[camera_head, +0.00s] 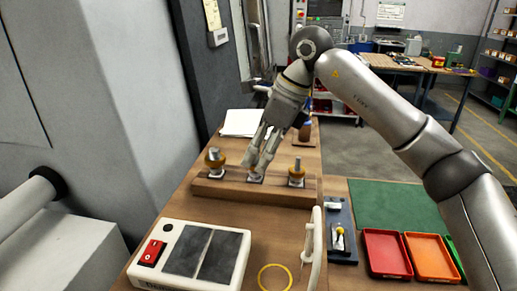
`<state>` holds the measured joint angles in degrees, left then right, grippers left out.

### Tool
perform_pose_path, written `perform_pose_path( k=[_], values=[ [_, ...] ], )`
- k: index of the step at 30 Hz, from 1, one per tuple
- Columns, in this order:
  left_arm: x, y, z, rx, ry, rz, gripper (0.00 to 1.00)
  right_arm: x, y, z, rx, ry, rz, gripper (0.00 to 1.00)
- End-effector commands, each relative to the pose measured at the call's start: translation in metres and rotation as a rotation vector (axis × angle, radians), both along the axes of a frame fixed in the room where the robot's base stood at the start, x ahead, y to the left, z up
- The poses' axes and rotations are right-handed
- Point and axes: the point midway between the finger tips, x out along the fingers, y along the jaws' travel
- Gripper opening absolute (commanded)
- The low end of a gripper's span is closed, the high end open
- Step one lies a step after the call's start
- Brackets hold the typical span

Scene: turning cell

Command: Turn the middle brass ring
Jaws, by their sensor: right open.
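A long wooden block (225,190) lies across the wooden bench and bears three posts in a row. The left brass ring (214,160) and the right brass ring (297,175) show clearly on their steel posts. The middle brass ring (254,170) sits between them and is largely hidden by my right gripper (261,164). That gripper points down over the middle post with its fingers open on either side. I cannot tell whether the fingers touch the ring. My left gripper is not in view.
A white box with a red switch (152,252) and dark panels stands at the front left. A yellow ring (275,277) lies near a white handle (314,250). Red (386,253) and orange (431,256) trays are at right. Papers (244,122) lie behind the block.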

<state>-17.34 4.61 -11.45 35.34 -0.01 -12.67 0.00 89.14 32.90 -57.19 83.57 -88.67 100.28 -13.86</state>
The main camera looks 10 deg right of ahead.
Motion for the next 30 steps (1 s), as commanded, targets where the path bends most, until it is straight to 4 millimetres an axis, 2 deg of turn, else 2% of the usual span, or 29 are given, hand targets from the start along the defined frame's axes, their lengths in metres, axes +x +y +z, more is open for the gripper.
perform_pose_path(
  k=[5, 12, 23, 30],
  values=[
    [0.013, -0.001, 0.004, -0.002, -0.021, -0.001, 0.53, 0.001, 0.004, -0.009, 0.0, 0.0, 0.001, 0.58],
    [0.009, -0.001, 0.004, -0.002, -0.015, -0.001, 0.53, 0.001, 0.004, -0.01, 0.001, -0.001, 0.001, 0.58],
    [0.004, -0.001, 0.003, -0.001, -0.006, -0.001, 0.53, 0.001, 0.004, -0.01, 0.0, 0.0, 0.001, 0.13],
    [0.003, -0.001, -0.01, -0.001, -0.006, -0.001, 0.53, 0.001, 0.004, -0.013, -0.001, -0.004, -0.073, 0.12]
  ],
)
